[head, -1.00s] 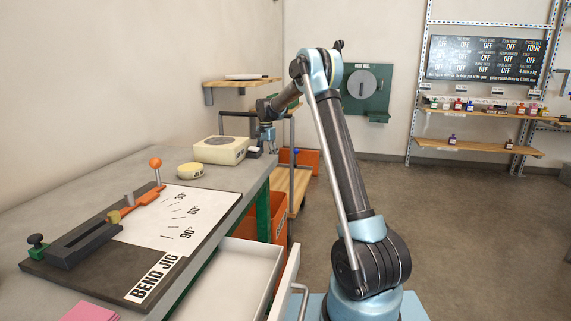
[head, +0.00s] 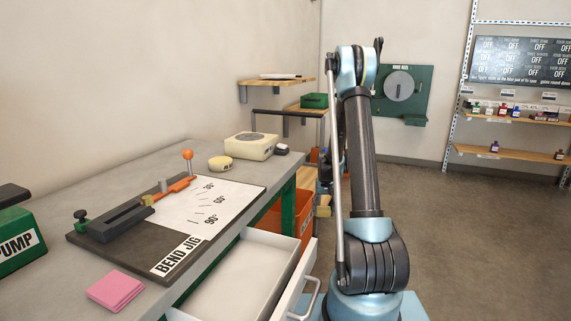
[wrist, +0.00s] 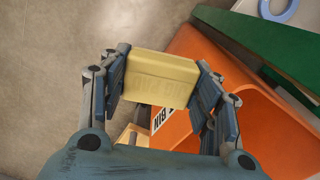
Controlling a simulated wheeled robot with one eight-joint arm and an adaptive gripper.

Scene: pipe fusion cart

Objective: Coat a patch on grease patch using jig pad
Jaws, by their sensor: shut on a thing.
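My gripper (wrist: 157,74) is shut on a pale yellow block, the jig pad (wrist: 160,80), in the wrist view. A finger presses on each side of it, and faint lettering shows on its face. The pad is in the air above an orange bin and the floor. In the head view my gripper and the pad are hidden behind my arm. I cannot make out a marked grease patch. A bend jig (head: 133,236) with a white angle plate lies on the bench. A small round yellow tin (head: 221,164) stands behind it.
The grey bench (head: 165,160) holds a cream box (head: 251,147), a pink cloth (head: 115,291) and a green pump (head: 18,243). An open drawer (head: 245,280) juts out in front. An orange bin (wrist: 215,115) is below my gripper. Open floor lies to the right.

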